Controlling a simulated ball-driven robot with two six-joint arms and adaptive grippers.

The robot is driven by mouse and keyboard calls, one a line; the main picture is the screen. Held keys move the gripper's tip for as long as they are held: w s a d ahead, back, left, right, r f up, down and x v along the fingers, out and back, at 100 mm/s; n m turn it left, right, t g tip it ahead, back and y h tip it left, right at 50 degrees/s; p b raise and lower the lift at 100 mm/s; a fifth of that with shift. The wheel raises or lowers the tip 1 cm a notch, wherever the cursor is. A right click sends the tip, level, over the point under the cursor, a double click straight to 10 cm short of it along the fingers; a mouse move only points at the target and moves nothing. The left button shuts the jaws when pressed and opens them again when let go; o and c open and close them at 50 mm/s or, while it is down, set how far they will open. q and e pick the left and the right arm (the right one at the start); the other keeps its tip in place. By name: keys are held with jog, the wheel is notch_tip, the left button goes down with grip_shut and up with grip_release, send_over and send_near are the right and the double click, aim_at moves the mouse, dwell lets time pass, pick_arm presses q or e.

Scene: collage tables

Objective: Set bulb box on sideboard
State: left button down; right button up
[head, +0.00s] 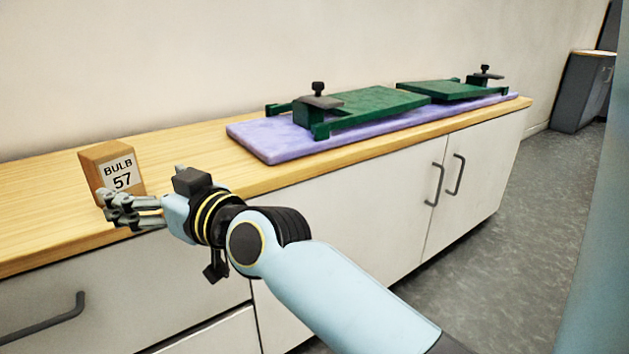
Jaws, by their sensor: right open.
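The bulb box (112,165) is a small brown box with a white label reading "BULB 57". It stands upright near the front edge of the sideboard's wooden top (50,215), at the left. My right gripper (108,208) is open at the box's lower front, with its fingers overlapping the lower part of the box in the picture. I cannot tell whether the fingers touch it. The fingers hide the box's bottom edge. My left gripper is not in view.
A purple mat (265,140) lies on the wooden top to the right, bearing two green clamp-like boards (375,103) (440,90) with black knobs. White cabinet doors with dark handles (436,184) are below. A grey cabinet (583,92) stands far right. The top behind the box is clear.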

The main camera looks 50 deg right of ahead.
jog(key=s+d+f+g, duration=0.1)
jog(key=s+f+g, duration=0.5)
jog(key=f, duration=0.7)
jog(key=s+d+f+g, duration=0.1)
jog(key=s+f+g, duration=0.2)
jog(key=s+f, duration=0.85)
jog(key=s+d+f+g+h, duration=0.1)
jog(key=s+d+f+g, duration=0.3)
jog(key=s+f, duration=0.3)
jog(key=s+d+f+g+h, duration=0.2)
jog(key=s+f, duration=0.6)
jog(key=s, duration=0.6)
jog(key=shift+d+m+g, duration=0.3)
jog(key=shift+d+g, duration=0.55)
jog(key=shift+g, duration=0.25)
jog(key=shift+f, duration=0.1)
